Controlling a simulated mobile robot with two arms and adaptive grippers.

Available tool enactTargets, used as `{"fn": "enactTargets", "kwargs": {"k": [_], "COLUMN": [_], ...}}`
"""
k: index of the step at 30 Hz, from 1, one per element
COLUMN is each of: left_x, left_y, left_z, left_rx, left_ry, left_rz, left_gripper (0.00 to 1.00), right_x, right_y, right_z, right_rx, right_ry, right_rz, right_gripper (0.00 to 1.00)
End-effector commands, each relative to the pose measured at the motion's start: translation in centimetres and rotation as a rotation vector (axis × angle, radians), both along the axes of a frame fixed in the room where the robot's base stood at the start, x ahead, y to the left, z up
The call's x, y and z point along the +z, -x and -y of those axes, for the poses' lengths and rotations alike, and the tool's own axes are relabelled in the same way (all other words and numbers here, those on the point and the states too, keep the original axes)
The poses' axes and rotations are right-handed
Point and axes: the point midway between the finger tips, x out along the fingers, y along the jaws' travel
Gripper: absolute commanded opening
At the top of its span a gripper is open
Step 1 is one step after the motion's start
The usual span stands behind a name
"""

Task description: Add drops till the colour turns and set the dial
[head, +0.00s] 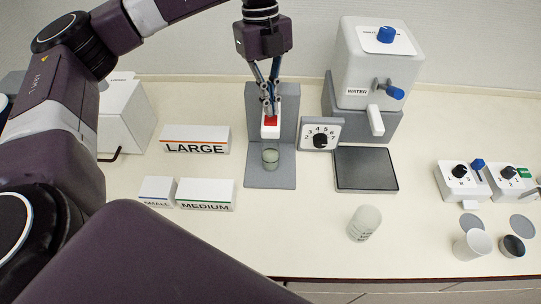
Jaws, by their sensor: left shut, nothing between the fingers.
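My left gripper (268,100) comes down from above and is shut, with nothing between its fingers. Its fingertips are at the red button (270,121) of the grey dropper stand (286,160); I cannot tell if they press it. A small glass (270,159) with pale greenish content stands on the stand's base below the white dropper head. The dial (320,140), a black knob on a white plate marked with numbers, is just right of the stand. My right gripper is not in view.
A white water dispenser (376,62) stands behind a dark tray (365,168). A marked beaker (364,223) stands in front. Signs LARGE (195,139), SMALL (157,190) and MEDIUM (206,194) are at left. Two knobbed boxes (462,181) and cups (472,245) are at right.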

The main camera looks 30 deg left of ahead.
Motion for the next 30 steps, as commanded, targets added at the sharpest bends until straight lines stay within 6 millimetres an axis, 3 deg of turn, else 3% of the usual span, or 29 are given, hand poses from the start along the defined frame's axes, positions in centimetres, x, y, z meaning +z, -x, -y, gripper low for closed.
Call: {"fn": "enactTargets", "kwargs": {"k": [19, 30], "left_x": [-2.5, -1.2], "left_y": [0.0, 0.0], "left_z": [0.0, 0.0], "left_rx": [0.0, 0.0], "left_ry": [0.0, 0.0], "left_rz": [0.0, 0.0], "left_gripper": [0.0, 0.0], "right_x": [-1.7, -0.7], "right_y": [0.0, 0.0], "right_z": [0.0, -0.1], "right_rx": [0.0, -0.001], "right_ry": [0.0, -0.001], "right_rz": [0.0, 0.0], "right_gripper": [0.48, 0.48]}}
